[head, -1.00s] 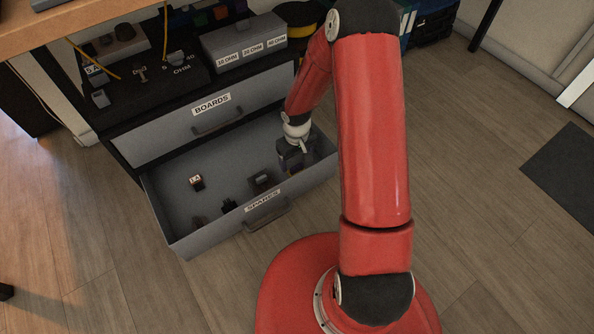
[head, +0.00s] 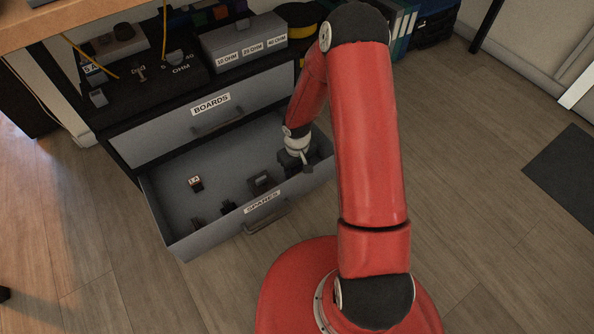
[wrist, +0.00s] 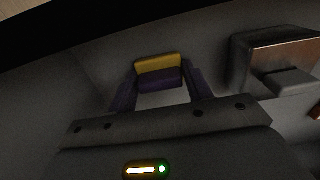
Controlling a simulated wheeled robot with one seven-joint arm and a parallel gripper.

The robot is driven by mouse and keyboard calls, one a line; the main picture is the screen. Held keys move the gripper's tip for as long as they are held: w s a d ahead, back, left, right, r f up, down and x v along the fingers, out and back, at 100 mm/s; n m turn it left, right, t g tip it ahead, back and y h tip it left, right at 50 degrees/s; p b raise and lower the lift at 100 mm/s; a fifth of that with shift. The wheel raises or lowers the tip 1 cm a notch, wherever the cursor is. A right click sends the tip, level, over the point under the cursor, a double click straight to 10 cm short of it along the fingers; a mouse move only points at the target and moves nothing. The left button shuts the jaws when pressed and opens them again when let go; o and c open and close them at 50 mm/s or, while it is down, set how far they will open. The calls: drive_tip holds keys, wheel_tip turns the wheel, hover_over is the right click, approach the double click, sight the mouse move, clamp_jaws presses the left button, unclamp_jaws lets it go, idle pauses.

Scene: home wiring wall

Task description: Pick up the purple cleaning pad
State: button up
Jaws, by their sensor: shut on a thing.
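In the wrist view the cleaning pad (wrist: 158,80) is a small block, purple with a yellow upper part. It sits between the two fingers of my gripper (wrist: 160,88), which are shut on it. In the head view my gripper (head: 295,158) points down into the right end of the open SPARES drawer (head: 219,232). The pad is hidden there behind my gripper. Whether it touches the drawer floor I cannot tell.
In the drawer are a small block labelled 1A (head: 195,184), a dark box-like part (head: 261,181) and small dark pieces to the left. The closed BOARDS drawer (head: 160,139) is above. The drawer's walls stand close around my gripper.

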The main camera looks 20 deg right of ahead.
sight(297, 168)
drive_tip(key=shift+r, duration=0.1)
wheel_tip(297, 168, up, 20)
drive_tip(key=p, duration=0.4)
drive_tip(key=shift+p, duration=0.4)
drive_tip(key=o, duration=0.4)
drive_tip(key=c, duration=0.3)
